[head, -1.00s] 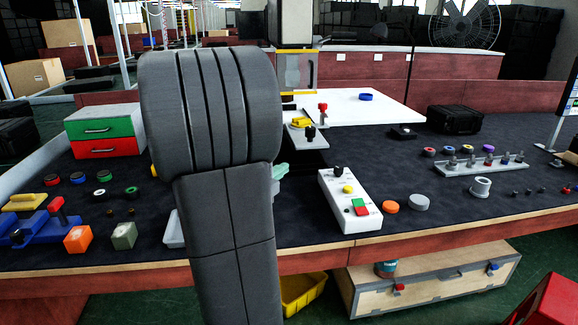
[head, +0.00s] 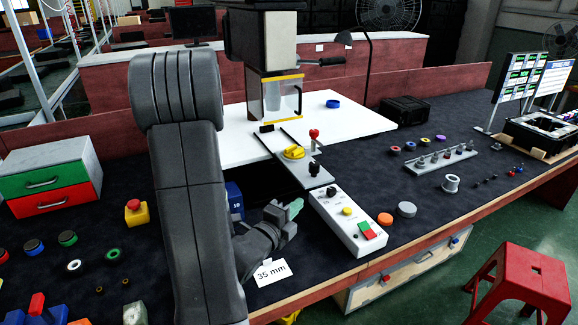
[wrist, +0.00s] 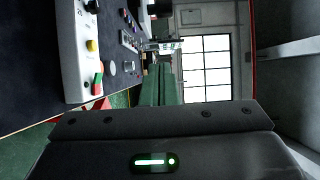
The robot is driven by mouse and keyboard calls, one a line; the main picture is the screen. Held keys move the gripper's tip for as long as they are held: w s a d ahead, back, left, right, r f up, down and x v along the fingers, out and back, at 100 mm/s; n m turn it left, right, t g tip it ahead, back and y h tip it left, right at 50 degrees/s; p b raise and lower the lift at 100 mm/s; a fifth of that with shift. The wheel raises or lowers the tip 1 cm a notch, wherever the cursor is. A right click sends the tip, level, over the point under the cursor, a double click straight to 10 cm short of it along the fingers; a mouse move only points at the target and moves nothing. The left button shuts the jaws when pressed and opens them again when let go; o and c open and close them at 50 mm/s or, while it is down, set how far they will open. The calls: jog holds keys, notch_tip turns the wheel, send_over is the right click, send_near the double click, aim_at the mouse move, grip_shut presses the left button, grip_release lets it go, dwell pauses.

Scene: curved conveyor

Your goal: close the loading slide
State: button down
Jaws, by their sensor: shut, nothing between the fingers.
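The loading slide (head: 291,143) is a grey plate drawn out toward the front from under the machine, over a dark gap in the white top. It carries a yellow part (head: 294,152), a red-knobbed lever (head: 314,134) and a black knob (head: 314,168) near its front end. My gripper (head: 294,208) is shut and empty, with pale green fingertips, in front of the slide and left of the control box. It is apart from the slide. The wrist view shows my gripper's dark housing; the slide cannot be made out there.
The control box (head: 347,222) with buttons stands close right of my gripper; it also shows in the wrist view (wrist: 72,50). The machine's clear guard (head: 273,98) is above the slide's back end. A "35 mm" card (head: 271,271) lies below my gripper. A red stool (head: 522,280) stands at right.

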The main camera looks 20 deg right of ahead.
aim_at(285, 153)
jog(key=p+x, duration=0.1)
jog(key=x, duration=0.3)
jog(key=w+a+p+x, duration=0.1)
jog(key=p+x, duration=0.1)
jog(key=x, duration=0.2)
jog(key=w+p+x, duration=0.1)
jog(key=p+x, duration=0.1)
jog(key=x, duration=0.3)
jog(key=shift+a, duration=0.2)
jog(key=shift+f, duration=0.1)
jog(key=shift+w, duration=0.25)
jog(key=w+b, duration=0.2)
jog(key=w, duration=0.3)
jog(key=w+a+b, duration=0.1)
jog(key=w+b, duration=0.1)
jog(key=w, duration=0.3)
jog(key=w+b, duration=0.2)
jog(key=w, duration=0.3)
jog(key=shift+w+a, duration=0.2)
jog(key=shift+w, duration=0.9)
jog(key=shift+w+r, duration=0.1)
jog(key=shift+r, duration=0.15)
jog(key=shift+a+r, duration=0.1)
